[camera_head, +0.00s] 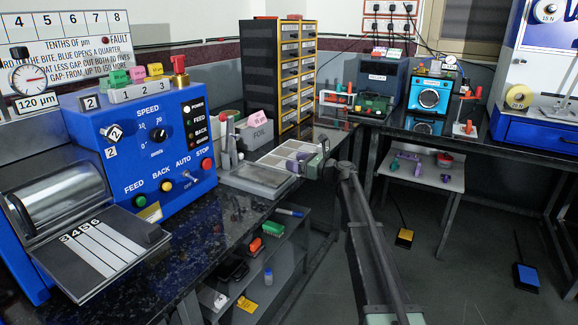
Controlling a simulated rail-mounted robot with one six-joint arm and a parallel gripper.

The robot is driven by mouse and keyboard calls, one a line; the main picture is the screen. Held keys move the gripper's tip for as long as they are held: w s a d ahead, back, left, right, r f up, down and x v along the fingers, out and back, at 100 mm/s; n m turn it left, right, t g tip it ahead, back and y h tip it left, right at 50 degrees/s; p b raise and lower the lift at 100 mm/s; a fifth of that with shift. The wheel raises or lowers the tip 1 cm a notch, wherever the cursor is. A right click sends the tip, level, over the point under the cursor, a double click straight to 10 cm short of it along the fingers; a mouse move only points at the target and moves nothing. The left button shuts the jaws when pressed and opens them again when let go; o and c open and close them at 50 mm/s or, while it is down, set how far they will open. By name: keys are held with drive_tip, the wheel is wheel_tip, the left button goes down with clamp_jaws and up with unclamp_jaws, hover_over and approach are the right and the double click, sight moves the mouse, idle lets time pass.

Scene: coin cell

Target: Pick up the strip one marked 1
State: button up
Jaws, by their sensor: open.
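No strip with a readable mark 1 shows. Several pale strips (98,247) lie side by side on the dark outfeed plate (142,257) of the blue machine at lower left; the marks at their far ends look like 3, 4, 5 and 6. My gripper (308,163) is at the end of my arm, at the middle of the view, over or beside a light sectioned tray (272,158) on the bench. It is open, and I see nothing held in it. The arm partly hides the tray's right side, and the markings there are too small to read.
The blue rolling machine (150,135) stands at left, its roller (65,195) behind the plate. A flat grey block (258,178) and a pink-tagged foil stand (257,132) are near the tray. A drawer cabinet (285,70) stands behind. The dark bench front (190,245) is mostly clear.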

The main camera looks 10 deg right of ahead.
drive_tip(key=c, duration=1)
drive_tip(key=shift+r, duration=0.15)
